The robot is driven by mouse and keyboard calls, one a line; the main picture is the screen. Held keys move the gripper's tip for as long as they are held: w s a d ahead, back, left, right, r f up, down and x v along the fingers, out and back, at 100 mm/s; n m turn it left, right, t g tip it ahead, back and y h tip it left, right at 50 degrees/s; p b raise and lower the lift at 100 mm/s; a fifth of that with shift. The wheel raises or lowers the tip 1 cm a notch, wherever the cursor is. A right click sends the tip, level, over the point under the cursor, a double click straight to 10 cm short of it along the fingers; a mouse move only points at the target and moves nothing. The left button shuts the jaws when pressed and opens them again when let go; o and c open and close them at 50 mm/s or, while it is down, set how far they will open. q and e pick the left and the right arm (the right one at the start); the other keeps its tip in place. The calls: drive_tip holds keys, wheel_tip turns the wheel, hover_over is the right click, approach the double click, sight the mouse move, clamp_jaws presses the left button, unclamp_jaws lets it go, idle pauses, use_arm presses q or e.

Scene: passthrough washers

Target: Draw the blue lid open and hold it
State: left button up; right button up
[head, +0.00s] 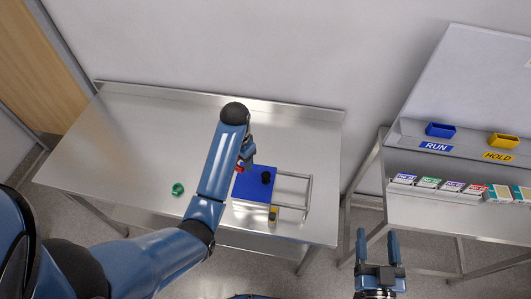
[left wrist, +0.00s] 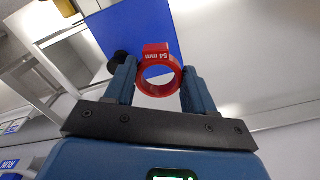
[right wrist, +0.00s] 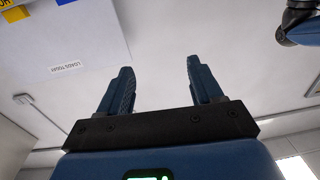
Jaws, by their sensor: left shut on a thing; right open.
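The blue lid (head: 252,188) lies on top of a box on the steel table, with a round black knob (head: 267,177) on it. My left gripper (head: 244,163) is at the lid's far left edge, partly hidden by its arm. It is shut on a red ring (left wrist: 156,52) marked "54 mm". In the left wrist view the blue lid (left wrist: 130,25) shows behind the ring, and the knob (left wrist: 120,58) is beside a fingertip. Whether the ring touches the lid I cannot tell. My right gripper (head: 378,236) is open and empty, away from the box, in front of the right-hand bench.
A green ring (head: 178,189) lies on the table left of the box. A metal rail frame (head: 309,192) stands at the box's right side. The right-hand bench holds a blue RUN bin (head: 440,130), a yellow HOLD bin (head: 503,141) and several labelled packs. The table's left half is mostly clear.

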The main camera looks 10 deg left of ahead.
drive_tip(key=w+a+n+y, duration=0.1)
drive_tip(key=w+a, duration=0.3)
drive_tip(key=w, duration=0.6)
drive_tip(key=w+a+n+y, duration=0.2)
drive_tip(key=w+a, duration=0.1)
drive_tip(key=w, duration=0.7)
drive_tip(key=w+a+n+y, duration=0.1)
drive_tip(key=w+a, duration=0.3)
drive_tip(key=w, duration=0.6)
drive_tip(key=w+a+f+n+g+y, duration=0.2)
drive_tip(key=w+a+f+n+g, duration=0.1)
drive_tip(key=w+a+n+g, duration=0.75)
drive_tip(key=n+g+h, duration=0.3)
drive_tip(key=n+g, duration=0.7)
approach(268, 174)
drive_tip(key=x, duration=1)
